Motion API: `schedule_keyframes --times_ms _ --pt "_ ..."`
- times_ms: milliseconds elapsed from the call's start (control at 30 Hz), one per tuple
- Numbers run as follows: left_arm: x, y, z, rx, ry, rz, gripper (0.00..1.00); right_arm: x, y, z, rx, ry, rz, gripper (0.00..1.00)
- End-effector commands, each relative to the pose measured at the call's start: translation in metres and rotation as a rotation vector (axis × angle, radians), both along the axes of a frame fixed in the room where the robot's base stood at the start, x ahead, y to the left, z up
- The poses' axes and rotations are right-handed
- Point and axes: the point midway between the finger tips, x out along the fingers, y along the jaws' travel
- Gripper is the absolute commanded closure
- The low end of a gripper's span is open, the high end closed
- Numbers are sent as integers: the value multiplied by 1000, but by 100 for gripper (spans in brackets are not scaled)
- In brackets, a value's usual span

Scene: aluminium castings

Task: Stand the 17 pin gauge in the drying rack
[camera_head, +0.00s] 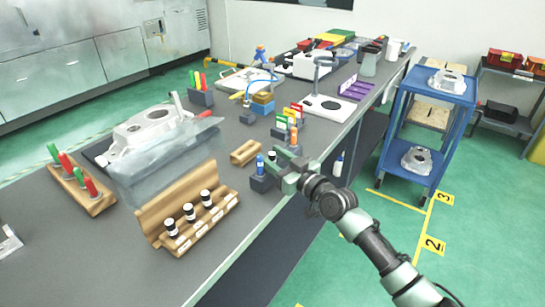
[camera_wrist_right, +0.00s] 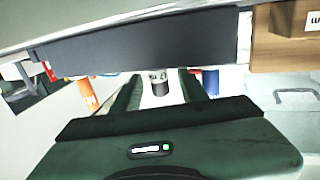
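My right gripper (camera_head: 284,164) is at a small dark block (camera_head: 262,184) near the table's right edge. In the right wrist view, its two fingers (camera_wrist_right: 160,90) stand apart on either side of a black-and-white pin gauge (camera_wrist_right: 159,82), with light gaps visible beside it. The gauge's black top (camera_head: 272,156) shows beside a blue-handled piece (camera_head: 260,164). No number on the gauge is readable. A wooden stand (camera_head: 150,222) holds several white gauges with black tops (camera_head: 189,211) upright in a row above white labels. I cannot tell which holder is the drying rack. My left gripper is not in view.
An orange cylinder (camera_wrist_right: 88,95) and a blue one (camera_wrist_right: 210,82) flank my right fingers. A clear sheet (camera_head: 165,165) stands behind the wooden stand. A blue cart (camera_head: 398,130) stands to the right.

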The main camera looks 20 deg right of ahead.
Motion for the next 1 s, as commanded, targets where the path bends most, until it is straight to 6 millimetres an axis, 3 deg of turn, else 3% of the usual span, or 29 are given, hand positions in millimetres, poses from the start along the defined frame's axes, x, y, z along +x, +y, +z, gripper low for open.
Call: schedule_keyframes --times_ms 233,633,1000 --pt "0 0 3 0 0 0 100 -10 -5 -1 -2 3 -1 57" --pt "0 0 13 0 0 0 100 -66 -28 -1 -2 1 0 57" --pt "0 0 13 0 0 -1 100 -72 -31 0 0 0 0 57"
